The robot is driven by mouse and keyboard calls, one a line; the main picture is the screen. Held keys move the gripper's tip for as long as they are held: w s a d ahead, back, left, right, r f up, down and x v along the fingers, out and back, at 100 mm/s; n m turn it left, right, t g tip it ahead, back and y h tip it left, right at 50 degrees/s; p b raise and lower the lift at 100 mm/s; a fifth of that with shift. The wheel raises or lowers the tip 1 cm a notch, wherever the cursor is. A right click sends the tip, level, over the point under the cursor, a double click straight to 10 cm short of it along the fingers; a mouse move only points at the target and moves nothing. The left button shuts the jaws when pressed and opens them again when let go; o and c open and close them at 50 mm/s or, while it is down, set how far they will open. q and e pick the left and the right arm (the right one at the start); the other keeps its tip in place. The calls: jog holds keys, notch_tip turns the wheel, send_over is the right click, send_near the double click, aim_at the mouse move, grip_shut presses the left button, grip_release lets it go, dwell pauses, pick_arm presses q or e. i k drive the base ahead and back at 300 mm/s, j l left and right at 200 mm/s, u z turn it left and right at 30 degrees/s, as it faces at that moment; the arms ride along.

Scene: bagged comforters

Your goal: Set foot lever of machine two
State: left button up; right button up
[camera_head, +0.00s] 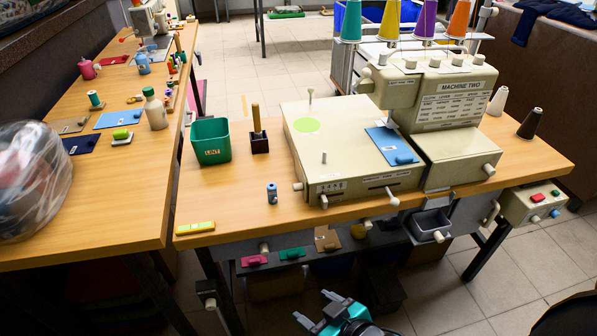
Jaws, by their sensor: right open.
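Machine two (440,95) is a cream sewing machine labelled MACHINE TWO on the right wooden table. A lever with a pale knob (391,198) sticks out from the front of its bed. A pale knob on a dark block (210,303) is low by the left front table leg; I cannot tell which of these, if either, is the foot lever. My right gripper (314,308) is at the bottom centre, below and in front of the table edge, open with nothing between its fingers, apart from both knobs. My left gripper is not in view.
A low shelf (320,253) with pink, green and tan pieces hangs under the table front. A grey tray (431,224) and a box with red and green buttons (534,203) hang further right. A green bin (211,141) stands on the table.

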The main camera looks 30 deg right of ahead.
aim_at(366, 73)
jog(key=z, duration=1.4)
